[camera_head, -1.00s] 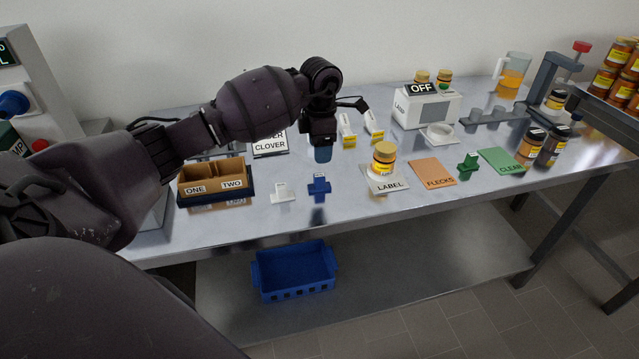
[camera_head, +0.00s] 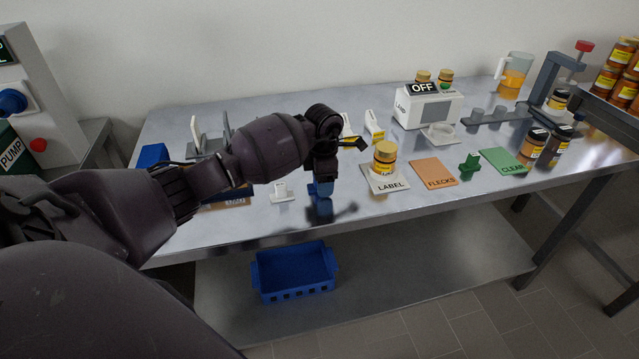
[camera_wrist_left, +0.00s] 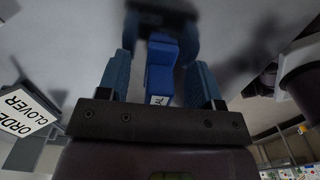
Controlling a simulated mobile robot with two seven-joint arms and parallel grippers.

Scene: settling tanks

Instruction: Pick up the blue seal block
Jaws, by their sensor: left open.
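The blue seal block (camera_head: 312,189) stands on the steel table near its front edge; in the head view my left gripper hides most of it. My left gripper (camera_head: 322,193) points down over the block. In the left wrist view the blue block (camera_wrist_left: 160,72) lies between the two blue fingers of my open left gripper (camera_wrist_left: 161,52). A gap shows between the block and the right finger. The left finger is closer, and I cannot tell if it touches. My right gripper is not in view.
A white block (camera_head: 281,193) stands close left of the blue one. A honey jar (camera_head: 384,157) on the LABEL mat (camera_head: 388,186) is to the right, then the FLECKS mat (camera_head: 434,173) and a green block (camera_head: 469,162). A blue crate (camera_head: 295,270) sits below.

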